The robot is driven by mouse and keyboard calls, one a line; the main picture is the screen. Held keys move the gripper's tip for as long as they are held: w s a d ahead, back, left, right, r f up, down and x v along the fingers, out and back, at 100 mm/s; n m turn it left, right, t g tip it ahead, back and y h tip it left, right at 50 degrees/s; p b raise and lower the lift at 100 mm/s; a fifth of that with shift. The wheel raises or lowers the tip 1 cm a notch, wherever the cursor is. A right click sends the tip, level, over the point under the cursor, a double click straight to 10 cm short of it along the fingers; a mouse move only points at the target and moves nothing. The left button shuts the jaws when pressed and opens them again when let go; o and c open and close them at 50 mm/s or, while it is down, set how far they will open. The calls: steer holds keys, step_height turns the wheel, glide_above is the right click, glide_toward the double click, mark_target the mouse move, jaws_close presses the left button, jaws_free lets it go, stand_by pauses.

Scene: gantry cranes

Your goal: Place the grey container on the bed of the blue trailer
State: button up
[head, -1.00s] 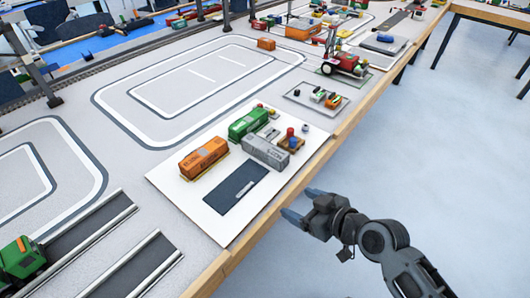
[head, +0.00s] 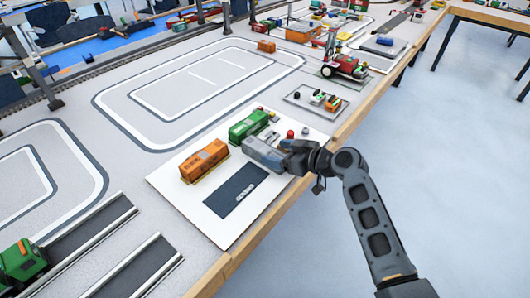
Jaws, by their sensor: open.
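The grey container (head: 259,155) sits on a white board on the table, to the right of the orange container. My gripper (head: 278,149) is open at the container's right end and overlaps it in the head view. The fingers hide part of the container, and I cannot tell whether they touch it. I cannot make out a blue trailer for sure; a small blue block (head: 385,41) lies on a grey board at the back right.
On the white board (head: 180,196) stand an orange container (head: 204,160) and a green container (head: 248,125), close to the grey one. A dark pad (head: 235,190) lies in front. A red vehicle (head: 344,66) stands farther back. The table's wooden edge (head: 260,232) runs along the right.

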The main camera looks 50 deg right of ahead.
mark_target(266, 149)
steer(key=shift+x, duration=1.7)
steer(key=shift+d, duration=0.1)
steer(key=c, duration=1.3)
steer(key=shift+o, duration=0.2)
steer(key=shift+r, duration=0.6)
step_height(266, 149, up, 2)
steer(key=shift+r, duration=0.25)
steer(key=s+d+r+b, duration=0.2)
steer(key=s+d+r, duration=0.5)
steer(key=s+d, duration=0.1)
steer(key=shift+s+r, duration=0.2)
steer(key=shift+s, duration=0.1)
